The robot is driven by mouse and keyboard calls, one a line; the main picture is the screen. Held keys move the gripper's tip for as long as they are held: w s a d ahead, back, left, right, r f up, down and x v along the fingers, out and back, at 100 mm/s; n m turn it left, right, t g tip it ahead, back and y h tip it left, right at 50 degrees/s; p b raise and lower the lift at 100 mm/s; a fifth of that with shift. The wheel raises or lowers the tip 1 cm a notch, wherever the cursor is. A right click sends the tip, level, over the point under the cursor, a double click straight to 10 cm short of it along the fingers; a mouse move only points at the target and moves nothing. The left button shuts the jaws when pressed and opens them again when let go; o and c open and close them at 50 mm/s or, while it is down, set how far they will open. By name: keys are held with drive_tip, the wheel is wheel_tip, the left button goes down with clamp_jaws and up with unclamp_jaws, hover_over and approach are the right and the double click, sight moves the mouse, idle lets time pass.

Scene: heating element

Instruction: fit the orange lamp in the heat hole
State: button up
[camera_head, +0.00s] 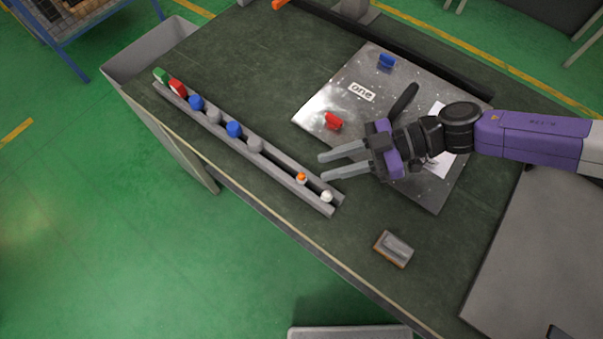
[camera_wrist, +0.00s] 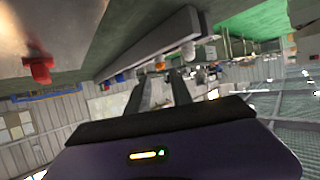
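The orange lamp (camera_head: 301,178) is a small orange-topped piece standing in the grey rail (camera_head: 277,173), near the rail's right end. A white lamp (camera_head: 327,196) stands beside it, nearer the end. My gripper (camera_head: 323,167) is open and empty, its two fingers pointing left toward the rail near the orange lamp. It does not touch the lamp as far as I can tell. In the wrist view the parted fingers (camera_wrist: 159,75) have nothing clear between them. The metal panel (camera_head: 425,190) labelled "one" lies behind my gripper, partly hidden by my arm. I cannot make out a heat hole.
Several red, green, blue and grey caps (camera_head: 234,129) sit along the rail's left part. A red knob (camera_head: 333,121) and a blue knob (camera_head: 387,61) stand on the panel. A small block (camera_head: 394,249) lies at the front. The table between rail and block is clear.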

sight(305, 175)
drive_tip(key=shift+f+p+x, duration=0.15)
drive_tip(key=shift+p+x, duration=0.15)
drive_tip(key=shift+x, duration=1)
drive_tip(key=shift+f+p+x, duration=0.15)
drive_tip(key=shift+p+x, duration=0.15)
drive_tip(key=shift+x, duration=1)
drive_tip(key=shift+d, duration=0.15)
clamp_jaws()
